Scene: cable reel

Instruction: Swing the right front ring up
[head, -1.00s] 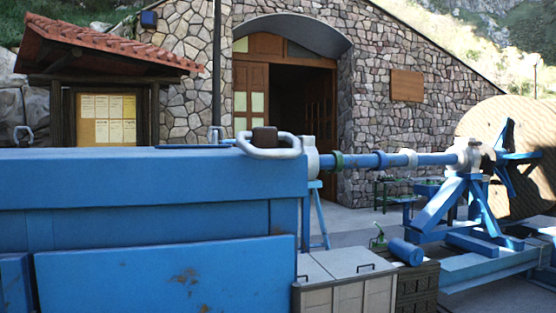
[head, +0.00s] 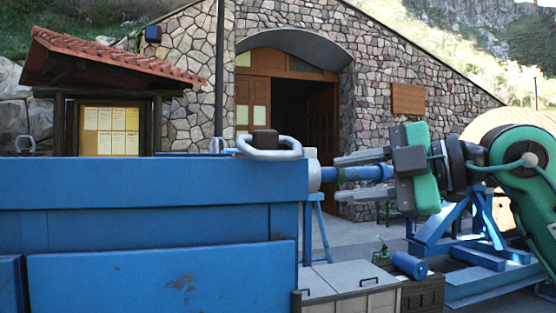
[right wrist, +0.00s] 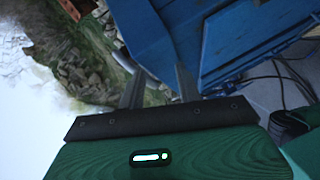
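The pale metal right front ring (head: 270,155) lies low over the front right top corner of the blue box (head: 150,183) in the head view. A dark brown block (head: 265,140) shows at its middle. My right gripper (head: 338,167) comes in from the right, fingers pointing left, a short way right of the ring and apart from it. In the right wrist view its two fingers (right wrist: 158,88) stand apart with nothing between them. My left gripper is not in view.
A blue shaft (head: 355,173) runs right from the box, partly behind my right gripper, to a blue stand (head: 450,222). Crates (head: 350,285) stand below right. Space above the box is clear.

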